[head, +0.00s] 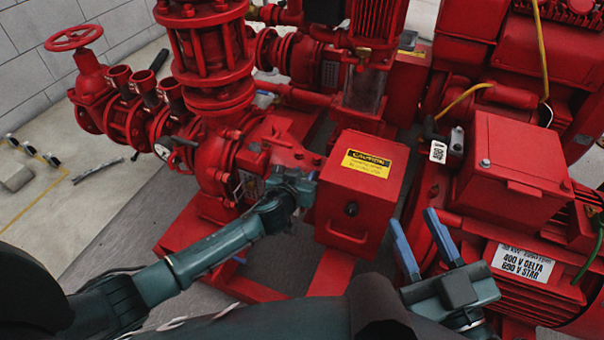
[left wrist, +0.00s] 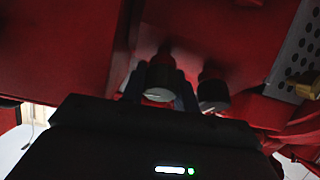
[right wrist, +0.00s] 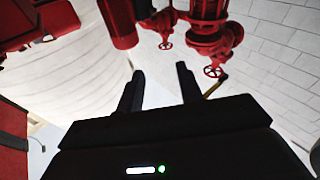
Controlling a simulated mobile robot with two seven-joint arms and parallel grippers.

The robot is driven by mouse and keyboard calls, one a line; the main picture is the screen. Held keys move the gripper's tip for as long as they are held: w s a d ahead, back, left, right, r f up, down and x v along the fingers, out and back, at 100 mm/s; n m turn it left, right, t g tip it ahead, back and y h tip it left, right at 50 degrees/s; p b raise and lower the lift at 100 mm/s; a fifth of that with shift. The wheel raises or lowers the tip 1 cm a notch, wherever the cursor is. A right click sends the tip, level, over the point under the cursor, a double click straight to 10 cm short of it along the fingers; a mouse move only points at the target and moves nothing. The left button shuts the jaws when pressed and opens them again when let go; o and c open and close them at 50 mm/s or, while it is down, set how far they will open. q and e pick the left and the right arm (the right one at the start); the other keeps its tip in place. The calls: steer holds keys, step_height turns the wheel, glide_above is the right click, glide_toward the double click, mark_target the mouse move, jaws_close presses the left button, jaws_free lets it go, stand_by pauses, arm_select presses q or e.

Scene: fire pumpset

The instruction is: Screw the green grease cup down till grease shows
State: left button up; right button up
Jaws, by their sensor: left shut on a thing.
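My left gripper (head: 300,187) reaches in between the red pump casing and the red box with the yellow caution label. In the left wrist view, its fingers (left wrist: 160,82) are shut around a short round cup (left wrist: 160,78) with a pale end face. It lies in shadow, so I cannot tell whether it is green. A second, darker round cup (left wrist: 213,92) hangs just to its right, outside the fingers. I see no grease. The head view hides both cups. My right gripper (head: 412,217) is open and empty in front of the red motor.
The caution-labelled red box (head: 352,205) stands close to the right of my left gripper. The pump casing (head: 222,170) is on its left. A perforated metal plate (left wrist: 300,55) shows in the left wrist view. The motor's terminal box (head: 510,165) stands beyond my right gripper.

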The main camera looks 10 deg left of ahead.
arm_select(q)
steer(key=shift+r+m+h+p, duration=0.15)
steer(key=shift+m+h+p, duration=0.25)
steer(key=shift+m, duration=0.5)
steer(key=shift+r+m+h+p, duration=0.1)
steer(key=shift+m+h+p, duration=0.3)
steer(key=shift+m+p, duration=0.6)
steer(key=shift+d+m+g+h+p, duration=0.1)
steer(key=shift+m+g+h+p, duration=0.3)
steer(key=shift+m+p, duration=0.5)
steer(key=shift+m, duration=0.8)
steer(key=shift+m+h+p, duration=0.3)
steer(key=shift+m+p, duration=0.2)
steer(key=shift+p, duration=0.15)
steer(key=shift+m+g+p, duration=0.5)
steer(key=shift+m+p, duration=0.25)
steer(key=shift+m, duration=0.15)
steer(key=shift+d+m+g+h+p, duration=0.1)
steer(key=shift+m+g+h+p, duration=0.2)
steer(key=shift+m+h+p, duration=0.4)
steer(key=shift+f+m+g+p, duration=0.3)
steer(key=shift+m+p, duration=0.15)
steer(key=shift+m, duration=0.65)
arm_select(e)
steer(key=shift+s+d+f+m+g+h, duration=0.15)
steer(key=shift+d+m+g+h, duration=0.2)
steer(key=shift+d+g+h, duration=0.5)
steer(key=shift+s+d+f+m+g+h, duration=0.15)
steer(key=shift+d+m+g+h, duration=0.3)
steer(key=shift+g+h, duration=0.65)
